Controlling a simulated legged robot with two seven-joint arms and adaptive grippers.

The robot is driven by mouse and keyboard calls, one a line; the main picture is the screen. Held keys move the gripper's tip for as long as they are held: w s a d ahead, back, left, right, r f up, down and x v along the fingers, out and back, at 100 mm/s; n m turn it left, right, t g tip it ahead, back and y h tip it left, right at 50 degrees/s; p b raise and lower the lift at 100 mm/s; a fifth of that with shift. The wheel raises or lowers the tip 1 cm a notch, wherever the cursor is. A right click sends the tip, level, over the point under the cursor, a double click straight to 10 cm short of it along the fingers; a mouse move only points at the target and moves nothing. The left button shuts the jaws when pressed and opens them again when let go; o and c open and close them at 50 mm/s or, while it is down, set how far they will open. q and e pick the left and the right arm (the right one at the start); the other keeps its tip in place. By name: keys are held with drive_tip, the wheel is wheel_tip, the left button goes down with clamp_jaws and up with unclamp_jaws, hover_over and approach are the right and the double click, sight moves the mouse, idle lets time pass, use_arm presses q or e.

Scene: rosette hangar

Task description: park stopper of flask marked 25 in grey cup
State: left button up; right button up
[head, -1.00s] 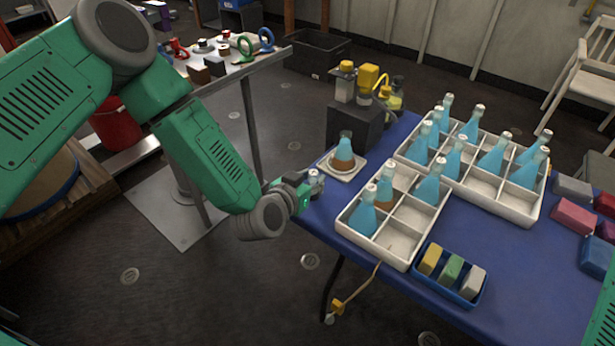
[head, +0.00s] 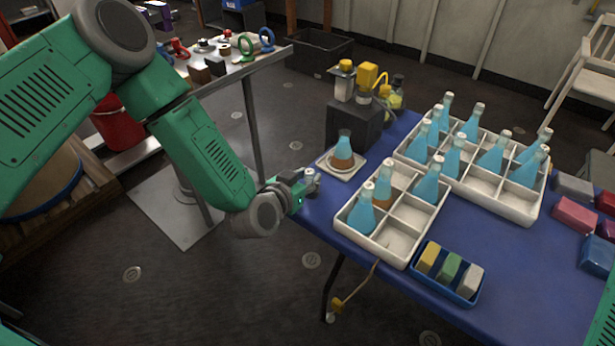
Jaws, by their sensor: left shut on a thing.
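My left gripper (head: 309,184) is at the left edge of the blue table, shut on a small pale thing (head: 310,171) that looks like a stopper. The fingers hide part of it. A flask with blue upper glass and brown content (head: 343,153) stands on a pale square pad, behind and right of the gripper; no pale stopper shows clearly on its mouth. Several blue flasks with pale stoppers stand in the white divided trays, such as one in the near tray (head: 362,212). The number marks are too small to read. I cannot make out the grey cup clearly; the gripper may hide it.
The near white tray (head: 397,243) has empty compartments; the far white tray (head: 520,207) stands behind it. A blue bin (head: 462,297) with coloured blocks is at the front. A dark box (head: 352,128) with yellow-capped bottles stands at the back. More blocks (head: 573,216) lie at right.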

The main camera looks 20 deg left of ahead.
use_arm(q)
drive_tip(key=shift+a+f+b, duration=0.3)
drive_tip(key=shift+a+f, duration=0.2)
drive_tip(key=shift+f, duration=0.2)
drive_tip(key=shift+c, duration=0.7)
drive_tip(key=shift+s+d+f+b, duration=0.1)
drive_tip(key=shift+d+f+b, duration=0.1)
drive_tip(key=shift+f+b, duration=0.15)
clamp_jaws()
drive_tip(key=shift+d+f, duration=0.1)
drive_tip(key=shift+d, duration=0.15)
use_arm(e)
drive_tip(key=shift+a+f, duration=0.15)
drive_tip(key=shift+f, duration=0.4)
